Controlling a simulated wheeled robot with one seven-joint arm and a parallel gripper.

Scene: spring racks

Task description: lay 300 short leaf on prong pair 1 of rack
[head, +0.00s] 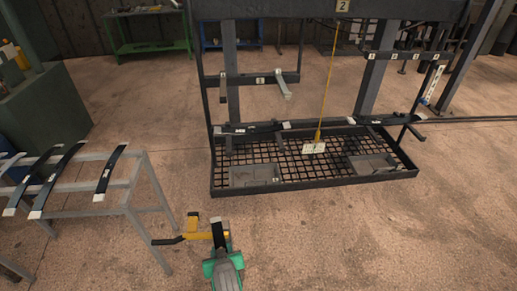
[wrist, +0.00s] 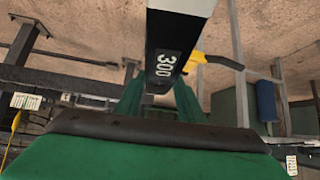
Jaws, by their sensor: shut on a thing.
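My gripper (head: 222,262), with green jaws, is shut on a dark leaf with a pale end (head: 218,232). In the wrist view the leaf (wrist: 172,40) carries a label reading 300 and runs up out of the frame between the jaws. The gripper is in front of the rack (head: 212,160), apart from it and above the floor. An upper left prong pair (head: 284,90) sticks out from a crossbar with a small label, too small to read surely; these prongs look bare. Lower prongs on the left carry a dark leaf (head: 245,128).
A grey stand (head: 140,172) at left bears several dark leaves (head: 62,165). The rack has a mesh base with grey trays (head: 255,176), a hanging yellow cord (head: 327,85) and another leaf (head: 380,120) at lower right. Floor between gripper and rack is clear.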

